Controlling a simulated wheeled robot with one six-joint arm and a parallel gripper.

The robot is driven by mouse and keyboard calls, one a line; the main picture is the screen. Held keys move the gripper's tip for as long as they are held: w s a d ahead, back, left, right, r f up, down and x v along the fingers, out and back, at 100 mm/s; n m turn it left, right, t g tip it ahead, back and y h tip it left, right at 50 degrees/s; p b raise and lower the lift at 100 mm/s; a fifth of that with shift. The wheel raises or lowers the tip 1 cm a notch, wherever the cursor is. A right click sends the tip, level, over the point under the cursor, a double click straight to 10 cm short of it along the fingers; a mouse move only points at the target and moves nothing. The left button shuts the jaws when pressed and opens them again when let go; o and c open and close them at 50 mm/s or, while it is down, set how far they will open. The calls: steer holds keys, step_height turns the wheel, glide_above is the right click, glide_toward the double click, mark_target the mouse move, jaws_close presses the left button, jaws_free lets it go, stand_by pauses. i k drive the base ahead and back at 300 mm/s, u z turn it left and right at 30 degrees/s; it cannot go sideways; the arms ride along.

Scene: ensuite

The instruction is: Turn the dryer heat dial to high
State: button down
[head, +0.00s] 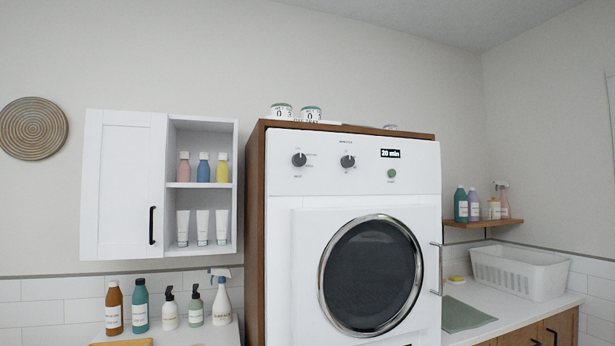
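The white dryer (284,240) stands in a brown wooden surround in the middle of the head view, its round dark door (371,275) closed. Two dark dials sit on its upper panel: a left dial (299,160) and a right dial (348,161). The print around both is too small to read, so I cannot tell which one is the heat dial or its setting. My gripper is not in view.
A white wall cabinet (122,185) with open shelves hangs left of the dryer. Several bottles stand on the counter below it. Jars (281,111) sit on top of the surround. At right are a white basket (518,272) and a small shelf (485,223). The dryer's front looks unobstructed.

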mark_target(299, 160)
steer(key=k, duration=1.05)
steer(key=u, duration=1.15)
steer(key=i, duration=1.85)
steer(key=z, duration=0.8)
